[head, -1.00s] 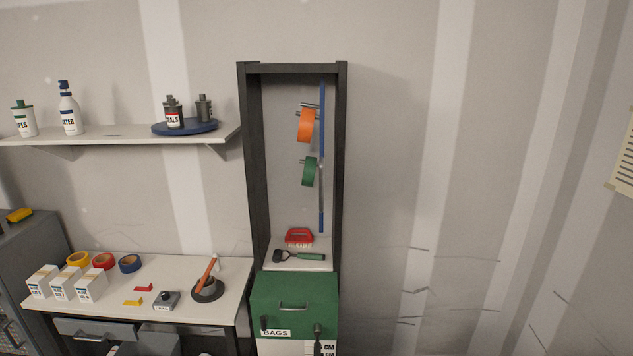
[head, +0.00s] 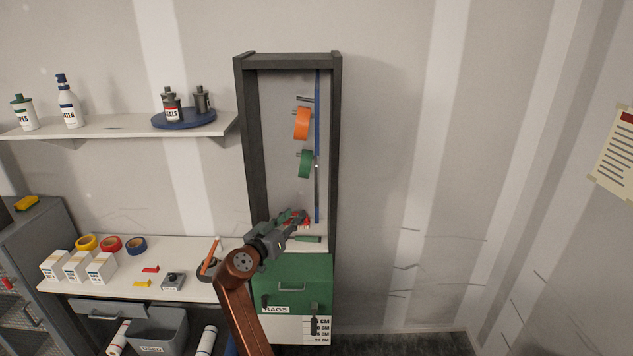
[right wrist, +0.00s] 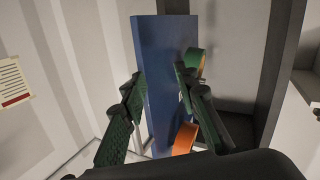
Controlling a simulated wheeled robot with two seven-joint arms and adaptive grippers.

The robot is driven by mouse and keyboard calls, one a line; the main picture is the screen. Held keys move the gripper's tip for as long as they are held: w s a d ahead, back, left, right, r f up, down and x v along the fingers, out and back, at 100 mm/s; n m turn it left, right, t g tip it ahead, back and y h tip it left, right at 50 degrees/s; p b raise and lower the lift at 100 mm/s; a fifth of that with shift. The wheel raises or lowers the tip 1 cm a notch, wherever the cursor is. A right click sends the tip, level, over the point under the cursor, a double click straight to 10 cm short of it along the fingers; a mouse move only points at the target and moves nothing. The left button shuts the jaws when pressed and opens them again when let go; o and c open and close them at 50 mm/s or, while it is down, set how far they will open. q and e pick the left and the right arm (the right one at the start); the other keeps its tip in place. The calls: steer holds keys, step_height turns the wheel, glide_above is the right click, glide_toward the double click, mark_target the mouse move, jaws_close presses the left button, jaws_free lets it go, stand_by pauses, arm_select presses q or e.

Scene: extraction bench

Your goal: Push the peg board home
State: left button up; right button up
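The peg board shows edge-on as a narrow blue upright strip (head: 317,100) in the tall dark cabinet frame (head: 335,150). An orange tape roll (head: 302,124) and a green tape roll (head: 305,163) hang at its left side. My right gripper (head: 300,219) is at the lower part of the board and hides some of the cabinet floor. In the right wrist view the blue board (right wrist: 160,75) stands between the two spread fingers of my right gripper (right wrist: 160,90). I cannot tell whether they touch it. My left gripper is not in view.
A red-handled tool behind my gripper is mostly hidden. Below is a green bin (head: 290,270) labelled BAGS. To the left is a bench (head: 200,285) with boxes and tape rolls, under a shelf (head: 100,127) with bottles.

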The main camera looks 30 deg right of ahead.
steer(key=s+r+m+g+h, duration=0.25)
steer(key=s+r, duration=0.25)
steer(key=r, duration=0.5)
steer(key=p, duration=0.4)
glide_above(317, 204)
steer(key=shift+w+d+f+m+t+y, duration=0.1)
steer(key=shift+w+d+m+t+y, duration=0.05)
steer(key=shift+w+m+t+y, duration=0.25)
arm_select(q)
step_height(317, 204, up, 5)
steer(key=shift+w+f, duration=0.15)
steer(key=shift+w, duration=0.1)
arm_select(e)
jaws_close()
